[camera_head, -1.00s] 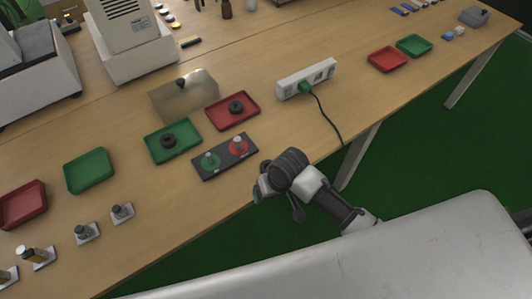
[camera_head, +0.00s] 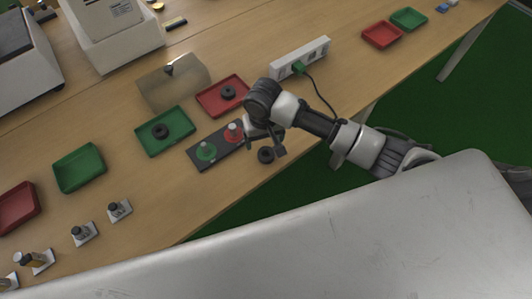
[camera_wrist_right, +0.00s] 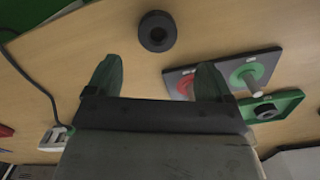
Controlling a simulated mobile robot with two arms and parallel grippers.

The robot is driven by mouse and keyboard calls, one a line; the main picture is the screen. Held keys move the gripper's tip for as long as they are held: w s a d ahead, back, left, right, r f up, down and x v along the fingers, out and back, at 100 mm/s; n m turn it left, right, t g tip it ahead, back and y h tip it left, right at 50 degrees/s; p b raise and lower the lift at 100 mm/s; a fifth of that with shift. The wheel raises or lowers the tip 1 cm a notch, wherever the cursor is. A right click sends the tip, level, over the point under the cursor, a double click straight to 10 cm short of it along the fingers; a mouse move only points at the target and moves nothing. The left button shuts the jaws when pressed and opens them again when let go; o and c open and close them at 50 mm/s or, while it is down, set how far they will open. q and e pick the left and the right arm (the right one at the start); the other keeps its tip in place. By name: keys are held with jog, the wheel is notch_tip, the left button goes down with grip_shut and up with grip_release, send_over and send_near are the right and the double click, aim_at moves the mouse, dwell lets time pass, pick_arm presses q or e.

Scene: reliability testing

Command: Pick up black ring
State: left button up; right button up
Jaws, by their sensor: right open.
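A black ring (camera_head: 265,155) lies on the bare table near its front edge, beside the dark pegboard (camera_head: 221,145) with its green and red discs and pegs. It also shows in the right wrist view (camera_wrist_right: 157,31), beyond the fingertips and between their lines. My right gripper (camera_head: 264,143) is open and empty, close by this ring in the head view; its two green fingers (camera_wrist_right: 157,70) are spread wide. A second black ring (camera_head: 160,131) lies in the green tray (camera_head: 180,143), a third (camera_head: 228,93) in the red tray (camera_head: 210,103). My left gripper is out of view.
A white power strip (camera_head: 300,58) with a green plug and black cable stands to the right of the trays. A translucent box (camera_head: 190,86) with a dark knob stands behind. Several small stands line the front left edge. Another red tray (camera_head: 382,35) is far right.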

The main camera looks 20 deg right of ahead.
aim_at(266, 155)
jog(key=shift+f, duration=0.9)
jog(key=shift+s+d+f, duration=0.1)
jog(key=shift+d+f, duration=0.05)
jog(key=shift+f, duration=1.2)
jog(key=shift+s+d+f, duration=0.1)
jog(key=shift+f, duration=1.2)
jog(key=c, duration=1)
jog(key=shift+r, duration=0.15)
